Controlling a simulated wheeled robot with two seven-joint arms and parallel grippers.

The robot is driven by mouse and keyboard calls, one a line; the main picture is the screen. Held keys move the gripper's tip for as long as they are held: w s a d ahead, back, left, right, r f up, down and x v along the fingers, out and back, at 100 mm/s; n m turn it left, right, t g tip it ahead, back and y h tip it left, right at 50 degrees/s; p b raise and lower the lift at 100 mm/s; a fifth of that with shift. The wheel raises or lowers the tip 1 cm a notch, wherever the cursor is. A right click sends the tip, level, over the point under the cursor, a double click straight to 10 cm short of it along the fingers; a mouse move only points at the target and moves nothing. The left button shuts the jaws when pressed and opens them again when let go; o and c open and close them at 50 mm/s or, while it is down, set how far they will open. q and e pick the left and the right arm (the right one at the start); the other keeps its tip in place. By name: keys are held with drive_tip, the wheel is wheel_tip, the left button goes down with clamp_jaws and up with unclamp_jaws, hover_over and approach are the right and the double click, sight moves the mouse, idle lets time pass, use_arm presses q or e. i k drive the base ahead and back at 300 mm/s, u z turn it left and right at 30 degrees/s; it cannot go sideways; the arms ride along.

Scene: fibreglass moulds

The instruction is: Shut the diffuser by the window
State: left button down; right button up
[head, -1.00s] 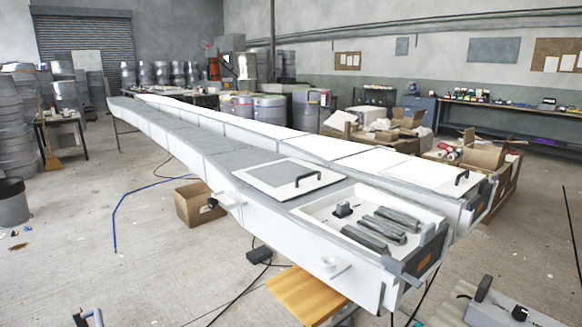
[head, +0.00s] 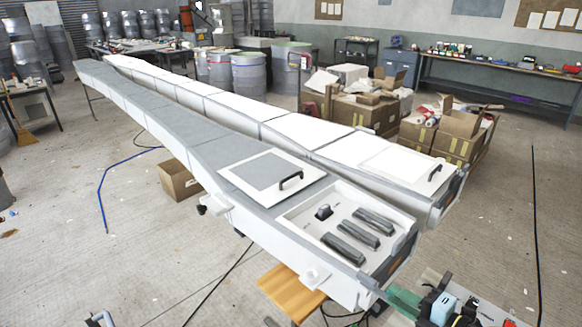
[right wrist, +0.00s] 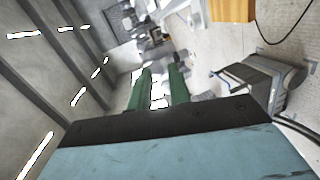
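I cannot make out a diffuser or a window in these views. My right gripper (head: 396,299) has green fingers beside the mould's near end. In the right wrist view the fingers (right wrist: 161,88) stand apart, with nothing visible between them.
A second white mould (head: 300,133) lies alongside, with another handled panel (head: 405,163). Cardboard boxes (head: 365,112) are stacked behind. A wooden board (head: 290,293) is under the near end. Dark cables and a blue hose (head: 103,190) cross the floor. A bench (head: 500,65) lines the wall.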

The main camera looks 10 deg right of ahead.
sight(272, 176)
drive_tip(key=i, duration=1.75)
